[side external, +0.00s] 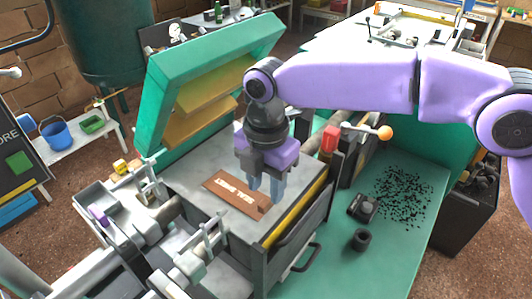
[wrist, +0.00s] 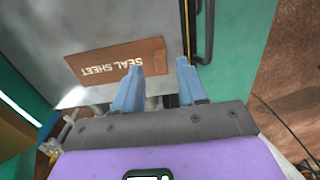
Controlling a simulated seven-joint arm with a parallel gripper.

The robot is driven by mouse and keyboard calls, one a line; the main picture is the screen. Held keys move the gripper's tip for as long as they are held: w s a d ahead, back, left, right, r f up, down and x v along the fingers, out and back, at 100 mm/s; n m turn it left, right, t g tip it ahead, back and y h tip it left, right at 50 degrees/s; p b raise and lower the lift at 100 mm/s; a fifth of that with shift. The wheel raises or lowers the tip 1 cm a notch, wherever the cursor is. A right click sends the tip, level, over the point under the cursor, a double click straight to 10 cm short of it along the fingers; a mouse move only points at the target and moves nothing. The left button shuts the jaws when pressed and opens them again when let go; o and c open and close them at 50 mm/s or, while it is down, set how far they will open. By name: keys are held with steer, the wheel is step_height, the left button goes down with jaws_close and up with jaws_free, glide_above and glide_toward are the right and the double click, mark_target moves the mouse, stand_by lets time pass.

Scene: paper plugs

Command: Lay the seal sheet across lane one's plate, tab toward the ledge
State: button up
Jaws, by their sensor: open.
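The seal sheet (side external: 232,190) is a flat brown rectangle with pale "SEAL SHEET" lettering. It lies on a grey metal top (side external: 190,170) and also shows in the wrist view (wrist: 105,64). A small raised brown piece, apparently its tab (side external: 263,208), is at its right end. My gripper (side external: 265,190) has two blue fingers, apart and empty, close by that end. In the wrist view my gripper (wrist: 158,68) has its left fingertip near the sheet's lower edge and its right one beyond the sheet's right end. Contact is unclear. I cannot tell which surface is lane one's plate or the ledge.
A raised green lid (side external: 185,85) with yellow padding stands behind the grey top. Metal clamps (side external: 200,250) stand at the left front. A black handle (side external: 300,258) projects at the front. Black granules (side external: 400,195) and small dark parts (side external: 361,239) lie on the green bench at right.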

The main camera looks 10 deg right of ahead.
step_height(320, 180, up, 9)
stand_by(0.4)
steer(key=shift+d, duration=0.1)
steer(key=s+d+m, duration=0.4)
steer(key=d, duration=0.6)
steer(key=s+d+m, duration=0.3)
steer(key=d+m, duration=0.1)
steer(key=d, duration=0.6)
steer(key=s+d+f+m, duration=0.3)
steer(key=s+d, duration=0.5)
steer(key=d, duration=0.3)
steer(key=s+d+f+m, duration=0.3)
steer(key=s+d+f, duration=0.2)
steer(key=s+d, duration=0.3)
steer(key=d, duration=0.3)
steer(key=shift+s+d+f, duration=0.2)
steer(key=shift+d+f, duration=0.05)
steer(key=shift+d, duration=0.15)
